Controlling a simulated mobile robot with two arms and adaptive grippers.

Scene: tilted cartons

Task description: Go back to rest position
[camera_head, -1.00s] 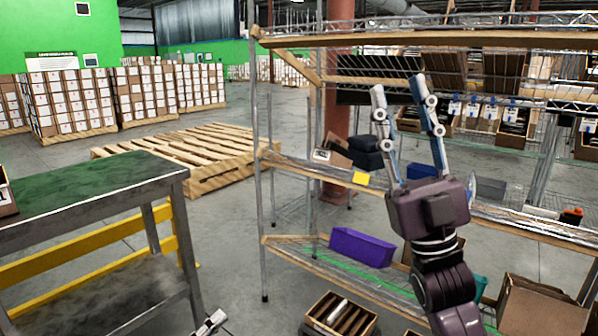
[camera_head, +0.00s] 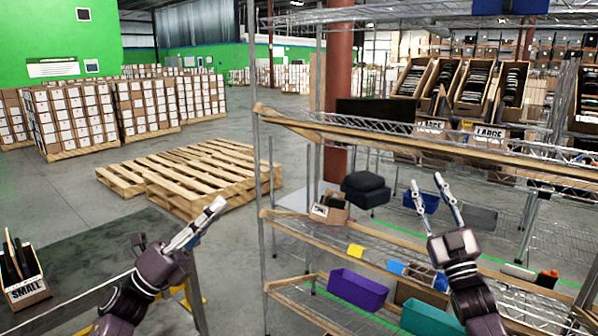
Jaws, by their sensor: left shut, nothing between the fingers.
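My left gripper (camera_head: 216,204) is at the lower left, its fingers together and empty, pointing up and right. It shows in front of the floor and the wooden pallets. My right gripper (camera_head: 427,182) is at the right, its two fingers spread apart with nothing between them, pointing up. It shows against the wire shelf rack (camera_head: 410,133). I cannot tell how far it is from the shelves.
A green-topped table (camera_head: 90,250) with a carton marked SMALL (camera_head: 27,292) is at the left. Wooden pallets (camera_head: 190,168) lie on the floor behind. The rack holds a purple bin (camera_head: 357,290) and a teal bin (camera_head: 430,320). Tilted cartons (camera_head: 480,85) stand at the back right.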

